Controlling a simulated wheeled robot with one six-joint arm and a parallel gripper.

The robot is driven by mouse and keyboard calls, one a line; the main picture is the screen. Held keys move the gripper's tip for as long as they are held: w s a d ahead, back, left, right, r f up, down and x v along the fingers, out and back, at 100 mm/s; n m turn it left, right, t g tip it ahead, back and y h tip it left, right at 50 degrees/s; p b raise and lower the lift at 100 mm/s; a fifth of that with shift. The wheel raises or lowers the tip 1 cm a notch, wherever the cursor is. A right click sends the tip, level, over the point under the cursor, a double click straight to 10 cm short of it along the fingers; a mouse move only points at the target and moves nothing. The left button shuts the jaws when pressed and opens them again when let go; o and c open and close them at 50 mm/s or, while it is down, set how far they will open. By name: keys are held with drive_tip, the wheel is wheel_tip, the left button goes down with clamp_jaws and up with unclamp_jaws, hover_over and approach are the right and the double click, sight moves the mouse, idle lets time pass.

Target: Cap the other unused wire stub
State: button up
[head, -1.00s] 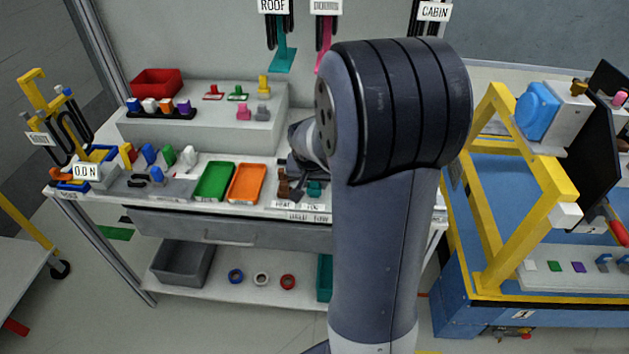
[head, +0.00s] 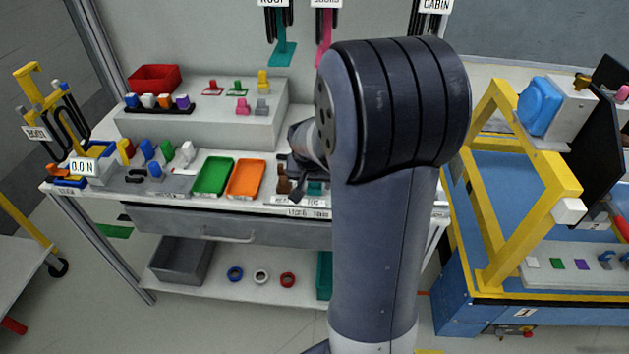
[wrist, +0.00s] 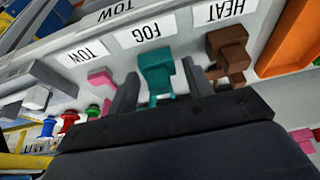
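My gripper (wrist: 160,72) is open in the wrist view, its two dark fingers on either side of a teal piece (wrist: 156,75) by the FOG label. Gaps show beside the piece, so it does not look gripped. In the head view my gripper (head: 303,172) is over the bench's front, right of the orange tray, mostly hidden behind my arm. A brown piece (wrist: 228,52) stands by the HEAT label and a pink piece (wrist: 101,79) by a TOW label. I cannot make out a bare wire stub or identify a cap for it.
Small green, red and blue pegs (wrist: 69,120) stand left of my gripper in the wrist view. An orange tray (head: 245,180) and green tray (head: 213,177) lie on the bench. A yellow-framed module (head: 525,180) stands at right. A stepped grey shelf (head: 205,125) rises behind.

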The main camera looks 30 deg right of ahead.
drive_tip(key=shift+o, duration=0.8)
drive_tip(key=p+v, duration=0.1)
drive_tip(key=v, duration=0.9)
drive_tip(key=shift+r, duration=0.4)
drive_tip(key=shift+s+a, duration=0.1)
